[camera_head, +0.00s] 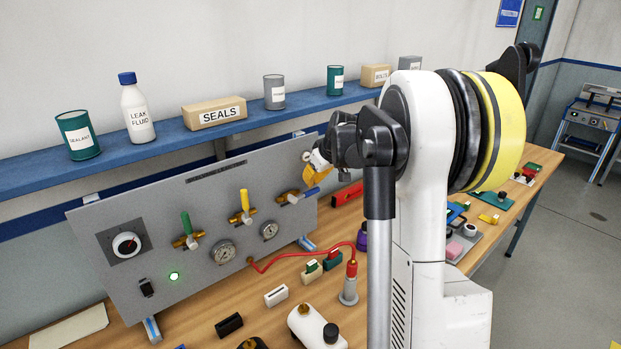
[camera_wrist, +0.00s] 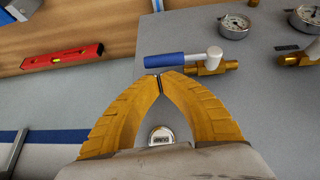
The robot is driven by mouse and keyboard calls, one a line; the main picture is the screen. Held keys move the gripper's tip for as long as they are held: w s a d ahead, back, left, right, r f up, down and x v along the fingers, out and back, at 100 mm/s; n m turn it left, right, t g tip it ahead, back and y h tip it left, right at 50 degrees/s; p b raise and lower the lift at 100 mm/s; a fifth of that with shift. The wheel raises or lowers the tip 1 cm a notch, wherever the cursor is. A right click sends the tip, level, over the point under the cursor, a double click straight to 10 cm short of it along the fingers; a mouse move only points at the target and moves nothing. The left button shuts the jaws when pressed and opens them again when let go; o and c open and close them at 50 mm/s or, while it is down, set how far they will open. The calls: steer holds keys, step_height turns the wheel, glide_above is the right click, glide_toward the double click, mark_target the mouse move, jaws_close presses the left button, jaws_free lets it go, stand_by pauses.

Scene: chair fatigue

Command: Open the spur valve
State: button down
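A grey panel (camera_head: 150,210) carries three valves with coloured handles. The green handle (camera_head: 186,223) and the yellow handle (camera_head: 245,201) stand upright on brass bodies. The blue handle (camera_head: 311,191) lies sideways at the panel's right end; it also shows in the wrist view (camera_wrist: 165,61) beside its brass body (camera_wrist: 212,67). I cannot read which valve is the spur valve. My gripper (camera_wrist: 160,78) has its orange fingertips together, right at the near edge of the blue handle, with nothing seen between them. Whether they touch the handle is unclear. In the head view my arm partly hides the gripper (camera_head: 318,174).
A red hose (camera_head: 300,256) runs to a fitting on the bench. A red level (camera_wrist: 62,57) lies nearby. A shelf (camera_head: 165,137) with containers runs above.

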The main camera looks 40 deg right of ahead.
steer(key=shift+d+f, duration=0.1)
steer(key=shift+f, duration=0.2)
stand_by(0.4)
